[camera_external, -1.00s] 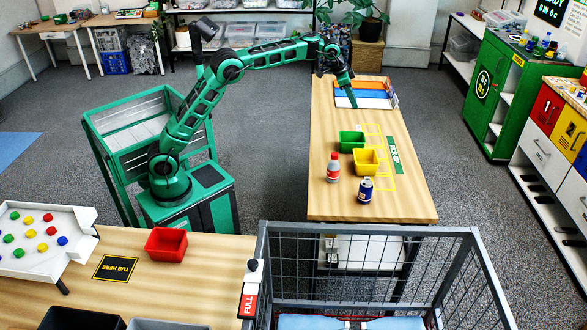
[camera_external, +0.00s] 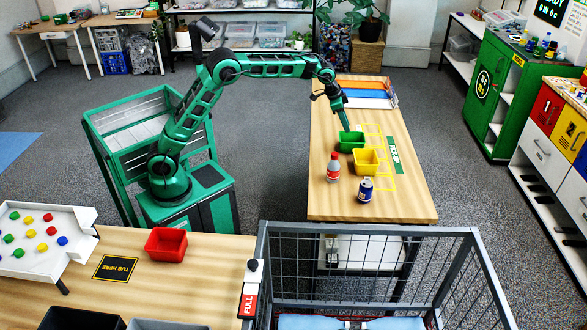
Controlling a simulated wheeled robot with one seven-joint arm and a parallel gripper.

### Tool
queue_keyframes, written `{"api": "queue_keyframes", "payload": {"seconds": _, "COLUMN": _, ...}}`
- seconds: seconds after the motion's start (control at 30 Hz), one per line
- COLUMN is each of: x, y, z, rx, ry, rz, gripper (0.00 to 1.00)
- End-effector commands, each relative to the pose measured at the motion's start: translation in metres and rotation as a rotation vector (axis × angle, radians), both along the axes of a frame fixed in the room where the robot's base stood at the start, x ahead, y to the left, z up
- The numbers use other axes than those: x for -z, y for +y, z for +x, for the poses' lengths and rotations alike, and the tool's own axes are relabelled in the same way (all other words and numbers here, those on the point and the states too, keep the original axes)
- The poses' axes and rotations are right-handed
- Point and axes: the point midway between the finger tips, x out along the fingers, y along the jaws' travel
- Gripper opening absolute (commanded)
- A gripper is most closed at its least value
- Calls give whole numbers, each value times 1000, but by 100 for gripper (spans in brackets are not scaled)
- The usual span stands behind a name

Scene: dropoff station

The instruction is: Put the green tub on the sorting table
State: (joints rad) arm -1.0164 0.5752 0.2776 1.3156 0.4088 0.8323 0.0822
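The green tub (camera_external: 352,143) stands upright on the wooden pick-up table (camera_external: 325,203), just behind the yellow tub (camera_external: 366,161). My gripper (camera_external: 345,128) points down at the green tub's back left rim. Its fingers are too small to tell whether they are open or shut, or whether they touch the rim. The sorting table (camera_external: 215,250) is at the lower left. It bears a red tub (camera_external: 166,244), a black "TUB HERE" mark (camera_external: 116,268) and a white tray (camera_external: 40,262) with coloured pieces.
A red-and-white bottle (camera_external: 333,168) and a blue bottle (camera_external: 365,190) stand near the yellow tub. Coloured strips (camera_external: 362,90) lie at the table's far end. A wire cage (camera_external: 370,260) stands in front, beside the sorting table.

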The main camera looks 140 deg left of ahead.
Motion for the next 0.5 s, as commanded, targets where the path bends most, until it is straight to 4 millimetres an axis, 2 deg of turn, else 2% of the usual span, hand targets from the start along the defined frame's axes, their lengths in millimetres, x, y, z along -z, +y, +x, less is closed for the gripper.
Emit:
{"api": "queue_keyframes", "payload": {"seconds": 0.03, "x": 15, "y": -1, "z": 0, "rx": 0, "ry": 1, "rz": -2, "gripper": 24}}
{"api": "queue_keyframes", "payload": {"seconds": 0.1, "x": 26, "y": 0, "z": 1, "rx": 2, "ry": 1, "rz": 0, "gripper": 24}}
{"api": "queue_keyframes", "payload": {"seconds": 0.27, "x": 40, "y": 3, "z": 3, "rx": 2, "ry": 0, "rz": 1, "gripper": 24}}
{"api": "queue_keyframes", "payload": {"seconds": 0.5, "x": 72, "y": 14, "z": 11, "rx": 2, "ry": 1, "rz": 0, "gripper": 24}}
